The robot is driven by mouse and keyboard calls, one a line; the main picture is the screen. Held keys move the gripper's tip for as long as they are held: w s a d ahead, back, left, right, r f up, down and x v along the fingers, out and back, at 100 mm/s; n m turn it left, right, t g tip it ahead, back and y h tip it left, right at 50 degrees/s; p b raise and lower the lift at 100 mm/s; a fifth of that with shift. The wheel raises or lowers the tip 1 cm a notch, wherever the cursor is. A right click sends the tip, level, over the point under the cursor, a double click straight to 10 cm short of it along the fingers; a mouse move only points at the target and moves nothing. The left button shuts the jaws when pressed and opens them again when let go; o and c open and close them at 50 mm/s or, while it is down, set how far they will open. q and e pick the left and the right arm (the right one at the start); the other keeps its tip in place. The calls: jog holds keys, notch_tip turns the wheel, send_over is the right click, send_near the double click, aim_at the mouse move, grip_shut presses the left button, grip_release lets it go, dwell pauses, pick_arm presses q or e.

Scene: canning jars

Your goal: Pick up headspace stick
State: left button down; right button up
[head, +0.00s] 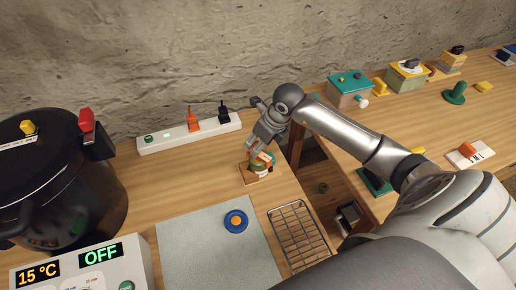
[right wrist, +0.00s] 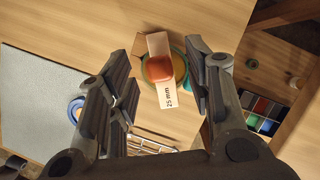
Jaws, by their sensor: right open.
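The headspace stick (right wrist: 166,95) is a pale strip marked "25 mm" with an orange-red knob, seen in the right wrist view. It lies over a round green and yellow item (right wrist: 181,68), with a wooden piece under or beside it. In the head view the orange top of the stick (head: 266,157) shows just below my right gripper (head: 259,149), partly hidden by the fingers. My right gripper (right wrist: 158,57) is open, its fingers on either side of the stick and apart from it. My left gripper is in neither view.
A white power strip (head: 170,139) with plugs stands behind. A wire rack (head: 298,236) and a grey mat (head: 190,250) with a blue ring (head: 236,221) lie in front. A black pot (head: 70,190) stands left. A gap separates this bench from the right-hand one.

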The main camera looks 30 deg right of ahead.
jog(key=shift+x, duration=0.9)
jog(key=c, duration=1)
grip_shut()
jog(key=shift+r, duration=0.2)
